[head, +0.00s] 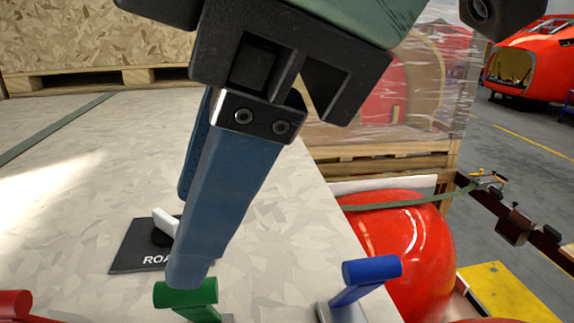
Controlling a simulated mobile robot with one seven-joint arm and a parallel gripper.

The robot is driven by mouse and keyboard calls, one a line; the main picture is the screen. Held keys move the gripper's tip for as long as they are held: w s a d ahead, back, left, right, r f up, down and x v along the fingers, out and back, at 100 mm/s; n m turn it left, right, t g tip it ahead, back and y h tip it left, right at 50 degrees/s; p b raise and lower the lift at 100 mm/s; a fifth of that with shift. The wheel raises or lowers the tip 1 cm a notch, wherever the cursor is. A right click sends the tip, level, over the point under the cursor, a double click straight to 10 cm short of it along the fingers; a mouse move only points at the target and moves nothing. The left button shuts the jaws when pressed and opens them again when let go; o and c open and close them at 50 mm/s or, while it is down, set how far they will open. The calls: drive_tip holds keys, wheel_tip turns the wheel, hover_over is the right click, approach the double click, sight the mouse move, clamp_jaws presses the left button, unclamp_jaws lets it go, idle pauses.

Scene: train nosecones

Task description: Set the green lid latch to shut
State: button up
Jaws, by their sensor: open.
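The green latch (186,298) is at the bottom edge of the head view. Its rounded handle bar shows, with a short arm running down to the right, and its base is mostly cut off by the frame. I cannot tell from this view whether it is set to shut. My gripper (188,240) reaches down from the top with its two long blue fingers. It is open, with nothing seen between the fingers. The near fingertip is just above and behind the green handle in the picture, and I cannot tell whether they touch.
A blue latch (368,270) stands to the right, and a red latch (14,304) is at the bottom left. Behind my fingers is a black plate (128,250) with a white lever (165,222) and partly hidden lettering. The pale speckled surface (285,215) between is clear.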

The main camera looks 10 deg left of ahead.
sight(178, 308)
drive_tip(key=f+b, duration=0.1)
drive_tip(key=d+f, duration=0.1)
drive_tip(key=f+b, duration=0.1)
drive_tip(key=shift+s+d+f+b, duration=0.2)
drive_tip(key=shift+s+d+b, duration=0.05)
drive_tip(key=shift+s+b, duration=0.1)
drive_tip(key=b+x, duration=0.2)
drive_tip(key=x, duration=0.1)
drive_tip(key=b+x, duration=0.2)
drive_tip(key=b, duration=0.1)
drive_tip(key=a+b+x, duration=0.1)
drive_tip(key=b+x, duration=0.1)
drive_tip(key=x, duration=0.1)
drive_tip(key=shift+w+a, duration=0.15)
drive_tip(key=shift+w, duration=0.15)
drive_tip(key=shift+w+a+f+b, duration=0.1)
drive_tip(key=shift+a+f+b, duration=0.2)
drive_tip(key=shift+d+r, duration=0.1)
drive_tip(key=shift+d, duration=0.1)
drive_tip(key=shift+a, duration=0.15)
clamp_jaws()
